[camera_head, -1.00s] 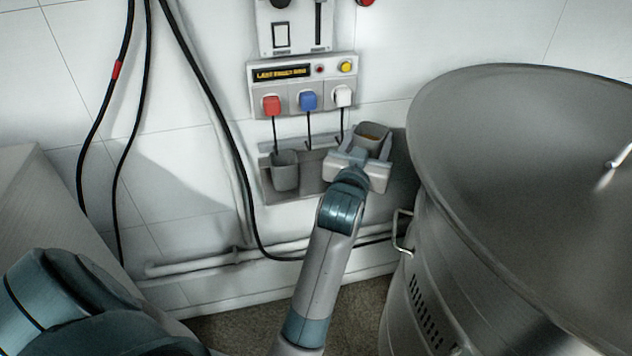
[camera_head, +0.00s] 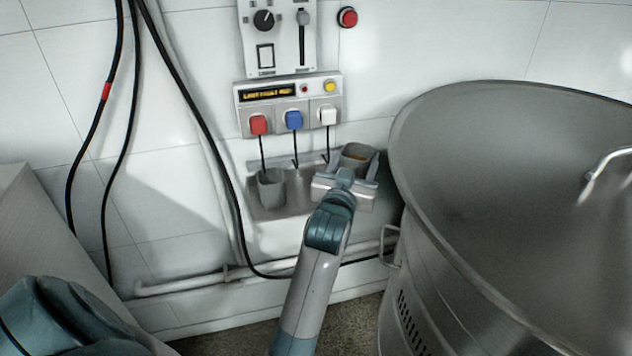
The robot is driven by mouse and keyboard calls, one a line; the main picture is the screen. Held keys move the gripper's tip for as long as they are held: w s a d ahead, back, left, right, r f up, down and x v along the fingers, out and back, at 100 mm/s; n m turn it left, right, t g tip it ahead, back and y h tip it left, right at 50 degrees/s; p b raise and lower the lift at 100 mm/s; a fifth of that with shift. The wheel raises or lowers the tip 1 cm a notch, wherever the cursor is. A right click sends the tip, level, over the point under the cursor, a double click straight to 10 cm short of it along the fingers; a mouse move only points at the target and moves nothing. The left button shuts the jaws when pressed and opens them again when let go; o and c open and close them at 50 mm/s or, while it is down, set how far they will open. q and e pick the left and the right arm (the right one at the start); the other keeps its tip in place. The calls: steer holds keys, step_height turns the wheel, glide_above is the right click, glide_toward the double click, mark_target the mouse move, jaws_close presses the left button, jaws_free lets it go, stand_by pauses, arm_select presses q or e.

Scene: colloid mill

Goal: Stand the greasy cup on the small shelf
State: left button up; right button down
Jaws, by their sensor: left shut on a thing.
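A grey cup with a brown-orange stain or residue inside (camera_head: 357,156) is held in my left gripper (camera_head: 347,178) over the right part of the small shelf (camera_head: 295,203). The gripper is shut on this cup, and its wide body hides the cup's lower part. I cannot tell whether the cup's base touches the shelf. The shelf is a grey ledge on the wall. A second grey cup (camera_head: 271,188) stands upright on its left part, apart from my gripper. My right gripper is not in view.
A large steel vessel (camera_head: 430,200) with a side handle stands close to the right of the shelf. Above the shelf is a panel with red, blue and white plugs (camera_head: 293,119) with short black leads. Black cables (camera_head: 200,100) hang on the left. A pipe (camera_head: 200,281) runs below.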

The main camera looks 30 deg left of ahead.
arm_select(q)
steer(key=w+a+f, duration=0.1)
steer(key=a+f, duration=0.5)
steer(key=a, duration=0.4)
steer(key=shift+w, duration=0.1)
steer(key=shift+f, duration=2.05)
steer(key=shift+f, duration=0.1)
steer(key=o, duration=1.1)
steer(key=shift+c, duration=0.2)
